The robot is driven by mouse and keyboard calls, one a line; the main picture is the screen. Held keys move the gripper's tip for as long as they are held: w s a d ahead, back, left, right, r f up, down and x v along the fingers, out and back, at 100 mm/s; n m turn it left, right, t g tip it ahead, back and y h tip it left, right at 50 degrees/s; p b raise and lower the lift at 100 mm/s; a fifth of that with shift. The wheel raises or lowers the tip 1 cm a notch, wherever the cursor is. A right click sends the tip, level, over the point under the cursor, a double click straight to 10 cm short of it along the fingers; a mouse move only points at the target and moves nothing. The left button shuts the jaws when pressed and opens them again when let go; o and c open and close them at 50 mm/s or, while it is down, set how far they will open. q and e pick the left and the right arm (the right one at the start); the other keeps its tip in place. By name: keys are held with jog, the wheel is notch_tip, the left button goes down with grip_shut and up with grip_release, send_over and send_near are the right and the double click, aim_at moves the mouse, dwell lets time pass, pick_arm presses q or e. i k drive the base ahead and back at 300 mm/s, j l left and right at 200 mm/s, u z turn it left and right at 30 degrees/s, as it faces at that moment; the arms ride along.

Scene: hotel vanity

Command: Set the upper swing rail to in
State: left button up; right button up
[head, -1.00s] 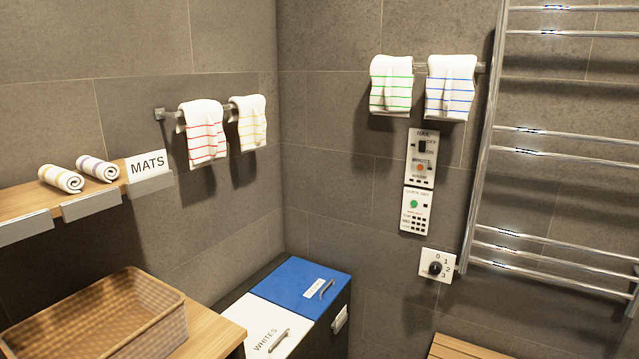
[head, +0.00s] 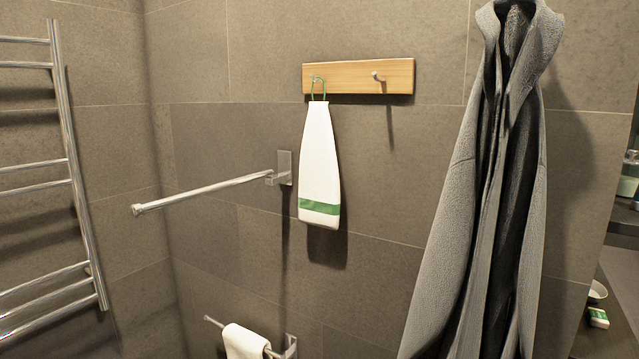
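The upper swing rail (head: 205,192) is a bare chrome bar on a bracket fixed to the tiled wall. It reaches away from its bracket toward the left, and its free end with a round cap stands clear near the wall corner. I cannot tell its exact angle to the wall. Below it is a lower rail (head: 213,322) with a white towel (head: 243,341) draped over it, partly cut off by the bottom edge. Neither of my grippers shows.
A white towel with a green band (head: 320,165) hangs from a wooden hook board (head: 345,77), right of the upper rail's bracket. A grey robe (head: 485,190) hangs further right. A chrome ladder rack (head: 75,170) stands at the left. A dark counter (head: 625,225) is at the right edge.

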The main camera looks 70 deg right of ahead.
aim_at(137, 210)
jog(key=z, duration=1.75)
